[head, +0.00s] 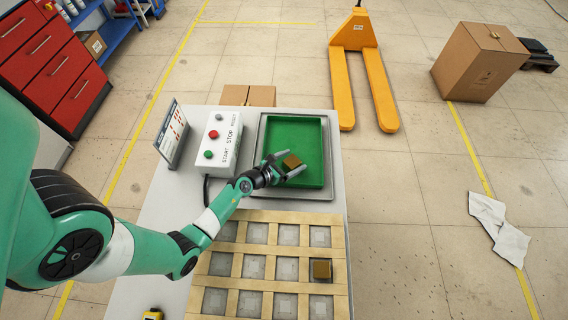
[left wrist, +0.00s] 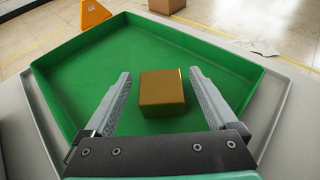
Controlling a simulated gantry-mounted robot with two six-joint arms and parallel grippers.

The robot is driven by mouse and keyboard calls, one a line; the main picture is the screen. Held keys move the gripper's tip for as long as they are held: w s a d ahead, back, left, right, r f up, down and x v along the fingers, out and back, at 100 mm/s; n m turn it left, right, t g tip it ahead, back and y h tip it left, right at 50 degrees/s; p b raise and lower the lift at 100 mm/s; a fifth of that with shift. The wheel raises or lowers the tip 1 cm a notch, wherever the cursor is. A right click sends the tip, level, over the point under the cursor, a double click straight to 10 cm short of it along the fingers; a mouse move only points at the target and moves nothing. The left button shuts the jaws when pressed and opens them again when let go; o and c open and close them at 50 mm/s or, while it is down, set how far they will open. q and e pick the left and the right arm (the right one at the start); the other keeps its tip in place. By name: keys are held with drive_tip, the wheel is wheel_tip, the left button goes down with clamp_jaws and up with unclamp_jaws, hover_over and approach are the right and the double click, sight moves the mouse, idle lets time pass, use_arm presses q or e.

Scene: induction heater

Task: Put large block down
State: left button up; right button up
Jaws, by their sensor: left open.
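A large brown-gold block (head: 291,162) sits in the green tray (head: 312,135) on the table. In the left wrist view the block (left wrist: 162,93) rests on the tray floor between the two fingers, with a gap on each side. My left gripper (head: 284,168) is open around the block; it also shows in the left wrist view (left wrist: 160,95). A second brown block (head: 321,270) sits in a compartment of the wooden grid (head: 285,217) at the front of the table. My right gripper is not in view.
A control box (head: 217,143) with START, STOP and RESET buttons and a tilted screen (head: 172,132) stand left of the tray. A yellow object (head: 152,314) lies at the table's front left. Cardboard boxes (head: 248,95) and a yellow pallet jack (head: 360,70) stand beyond the table.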

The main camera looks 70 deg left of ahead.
use_arm(q)
drive_tip(key=p+v, duration=0.2)
drive_tip(key=v, duration=0.9)
drive_tip(key=shift+f, duration=0.1)
drive_tip(key=shift+s+d+r+p, duration=0.15)
drive_tip(key=shift+s+r+p, duration=0.05)
drive_tip(key=shift+s+p, duration=0.1)
